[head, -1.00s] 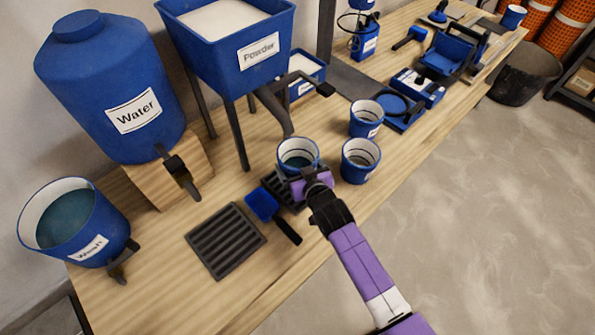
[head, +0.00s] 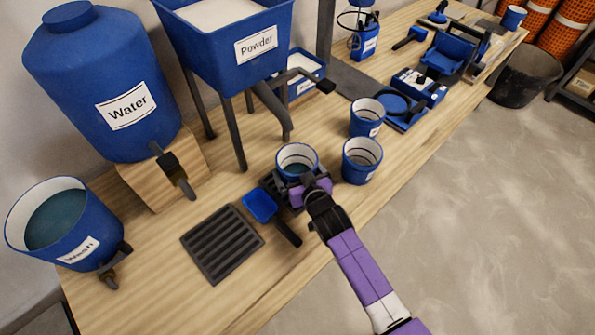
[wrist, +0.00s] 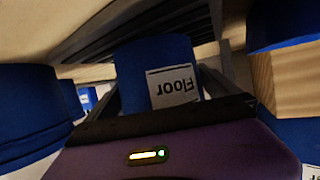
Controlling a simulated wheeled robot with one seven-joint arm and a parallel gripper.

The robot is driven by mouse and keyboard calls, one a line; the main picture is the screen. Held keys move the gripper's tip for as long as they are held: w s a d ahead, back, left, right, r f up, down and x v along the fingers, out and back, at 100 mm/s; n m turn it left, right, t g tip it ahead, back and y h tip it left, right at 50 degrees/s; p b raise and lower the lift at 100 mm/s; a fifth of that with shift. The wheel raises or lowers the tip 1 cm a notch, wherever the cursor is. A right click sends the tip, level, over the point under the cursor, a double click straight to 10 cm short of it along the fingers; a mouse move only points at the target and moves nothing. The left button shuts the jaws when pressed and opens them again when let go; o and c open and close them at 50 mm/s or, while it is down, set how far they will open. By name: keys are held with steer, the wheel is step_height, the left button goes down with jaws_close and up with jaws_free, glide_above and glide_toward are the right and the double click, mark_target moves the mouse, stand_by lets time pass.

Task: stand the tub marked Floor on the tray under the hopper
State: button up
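The tub marked Floor (head: 297,163) is blue with a white inner rim and teal contents. Its label shows upside down in the wrist view (wrist: 172,85). My gripper (head: 306,187) is shut on this tub, one finger on each side of its wall.
Two more blue tubs stand close right (head: 361,160) and behind right (head: 366,117). Another slatted tray (head: 222,243), the Water tank (head: 100,85) and the Wash bucket (head: 62,222) are further left.

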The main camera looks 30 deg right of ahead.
steer(key=shift+r, duration=0.15)
steer(key=p+v, duration=0.1)
steer(key=v, duration=1.1)
steer(key=s+a, duration=0.2)
steer(key=s, duration=0.8)
steer(key=s+r, duration=0.8)
steer(key=s, duration=0.3)
steer(key=s+r+n+t+y, duration=0.1)
steer(key=s+r, duration=0.7)
steer(key=s, duration=0.2)
steer(key=shift+s+a+r, duration=0.25)
steer(key=shift+s+a, duration=0.15)
